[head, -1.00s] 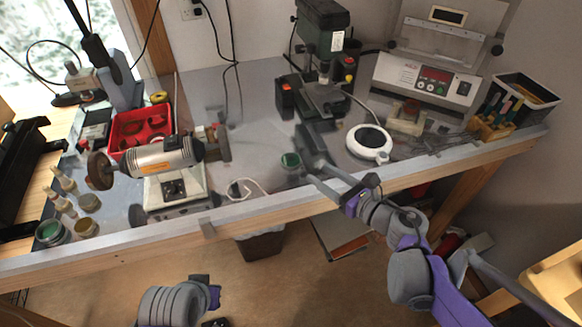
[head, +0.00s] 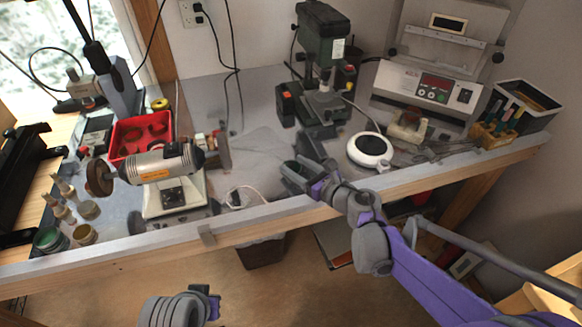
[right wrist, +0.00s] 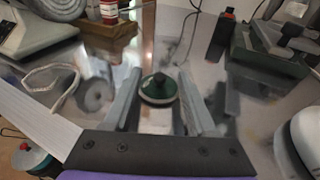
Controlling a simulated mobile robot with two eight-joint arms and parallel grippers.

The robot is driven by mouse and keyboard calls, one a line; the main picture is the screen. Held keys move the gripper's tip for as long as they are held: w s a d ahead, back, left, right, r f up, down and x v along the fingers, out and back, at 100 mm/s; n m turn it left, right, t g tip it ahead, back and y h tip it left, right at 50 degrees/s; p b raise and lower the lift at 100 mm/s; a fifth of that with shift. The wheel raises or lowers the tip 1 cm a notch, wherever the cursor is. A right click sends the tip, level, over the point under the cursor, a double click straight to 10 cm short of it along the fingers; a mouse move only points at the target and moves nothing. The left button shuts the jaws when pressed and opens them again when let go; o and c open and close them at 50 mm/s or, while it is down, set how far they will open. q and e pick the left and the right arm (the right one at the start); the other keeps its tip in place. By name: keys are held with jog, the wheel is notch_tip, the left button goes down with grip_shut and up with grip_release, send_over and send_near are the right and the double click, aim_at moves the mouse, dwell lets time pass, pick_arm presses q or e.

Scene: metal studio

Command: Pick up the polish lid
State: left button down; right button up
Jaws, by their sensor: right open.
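In the head view the right gripper (head: 297,162) is low over the front part of the bench and hides most of the lid. Part of my left arm shows at the bottom of the head view, but its fingers cannot be made out.
A round white device (head: 370,150) stands to the right of the right gripper, and a drill press (head: 322,60) behind it. A polishing motor (head: 160,162), a red tray (head: 140,135) and several jars are at the left. A white cord (head: 243,192) lies left of the gripper.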

grip_shut()
dwell(0.4)
